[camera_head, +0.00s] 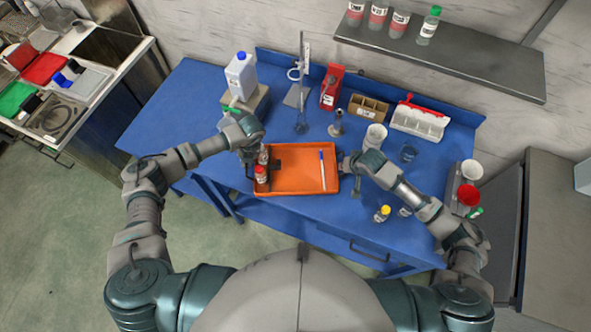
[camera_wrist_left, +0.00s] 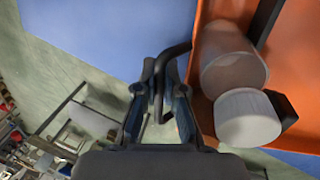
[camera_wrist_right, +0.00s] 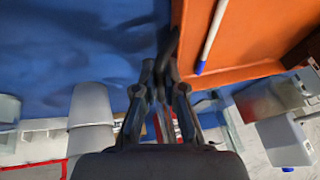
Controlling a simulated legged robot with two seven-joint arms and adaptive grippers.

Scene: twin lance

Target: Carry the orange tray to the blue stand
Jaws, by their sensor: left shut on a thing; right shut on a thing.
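The orange tray (camera_head: 300,185) is at the front edge of the blue bench, between my two grippers; I cannot tell whether it rests or hangs just above. It holds a red-labelled bottle (camera_head: 261,174), a clear container, and a white pen with a blue cap (camera_head: 322,172). My left gripper (camera_head: 252,157) is shut on the tray's dark left handle (camera_wrist_left: 176,52). My right gripper (camera_head: 345,165) is shut on the dark right handle (camera_wrist_right: 168,42). In the left wrist view, two pale cylinders (camera_wrist_left: 247,118) stand at the tray's edge. I cannot tell a blue stand apart from the bench.
The blue bench (camera_head: 185,105) carries a white jug (camera_head: 241,75), a red box (camera_head: 331,88), a cardboard box (camera_head: 368,106) and a white rack (camera_head: 420,122) behind the tray. A yellow-capped bottle (camera_head: 382,213) stands right of it. The bench's left part is clear.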

